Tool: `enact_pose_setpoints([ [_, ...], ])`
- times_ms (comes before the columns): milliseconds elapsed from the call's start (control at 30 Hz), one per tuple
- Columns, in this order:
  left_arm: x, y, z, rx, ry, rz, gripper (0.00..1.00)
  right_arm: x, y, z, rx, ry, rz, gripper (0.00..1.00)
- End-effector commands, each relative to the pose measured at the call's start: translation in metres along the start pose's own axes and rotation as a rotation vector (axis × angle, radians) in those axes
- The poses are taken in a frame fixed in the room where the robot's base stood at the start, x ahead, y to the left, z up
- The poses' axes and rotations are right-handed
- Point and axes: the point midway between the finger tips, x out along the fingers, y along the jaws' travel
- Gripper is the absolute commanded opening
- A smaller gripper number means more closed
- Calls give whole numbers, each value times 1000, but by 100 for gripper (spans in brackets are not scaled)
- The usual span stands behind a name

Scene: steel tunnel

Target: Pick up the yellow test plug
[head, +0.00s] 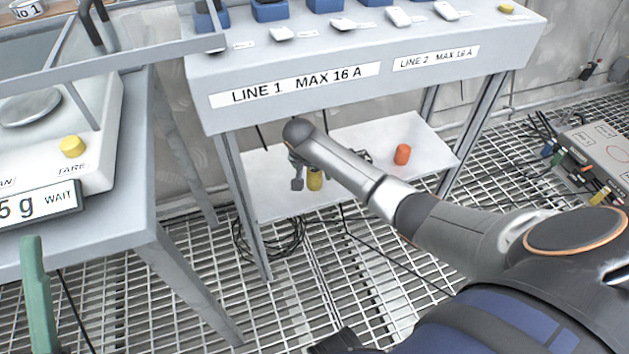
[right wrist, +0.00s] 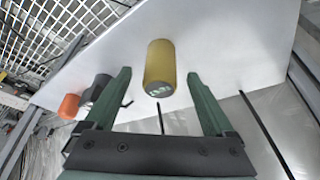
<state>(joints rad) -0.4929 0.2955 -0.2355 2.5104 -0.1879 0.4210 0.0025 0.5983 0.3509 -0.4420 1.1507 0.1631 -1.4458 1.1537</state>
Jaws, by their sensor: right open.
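The yellow test plug (head: 314,181) is on the white lower shelf (head: 430,150) under the socket bench, partly hidden by my right arm in the head view. In the right wrist view the yellow plug (right wrist: 160,66) lies ahead, between the lines of my two green fingers. My right gripper (head: 304,178) is open and empty close to the plug; the right wrist view shows its fingers (right wrist: 158,78) spread on either side with gaps. A green finger, seemingly of my left gripper (head: 35,290), shows at the lower left edge; its opening cannot be told.
An orange plug (head: 403,154) and a dark object (right wrist: 97,87) stand on the same shelf. The bench (head: 350,95) with "LINE 1" and "LINE 2" labels is above. A scale (head: 95,150) is on the left table. Cables (head: 270,240) lie on the grating.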

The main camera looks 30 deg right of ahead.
Motion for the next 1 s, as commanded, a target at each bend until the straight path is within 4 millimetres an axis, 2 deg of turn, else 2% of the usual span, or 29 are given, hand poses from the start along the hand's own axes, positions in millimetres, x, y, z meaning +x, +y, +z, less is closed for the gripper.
enact_pose_setpoints([
  [33, -5, 3, 5, -8, -2, 1, 50, 10, 0, 2, 0, -1, 0, 89],
  [100, -6, 4, 7, -16, -5, 2, 50, 14, 0, 1, 0, 0, -1, 89],
  [400, -5, 5, 7, -18, -9, 12, 50, 15, 0, 1, -1, 0, -1, 86],
  [1000, -5, 5, 6, -14, -4, 13, 50, 15, 0, 1, -1, 0, -1, 19],
])
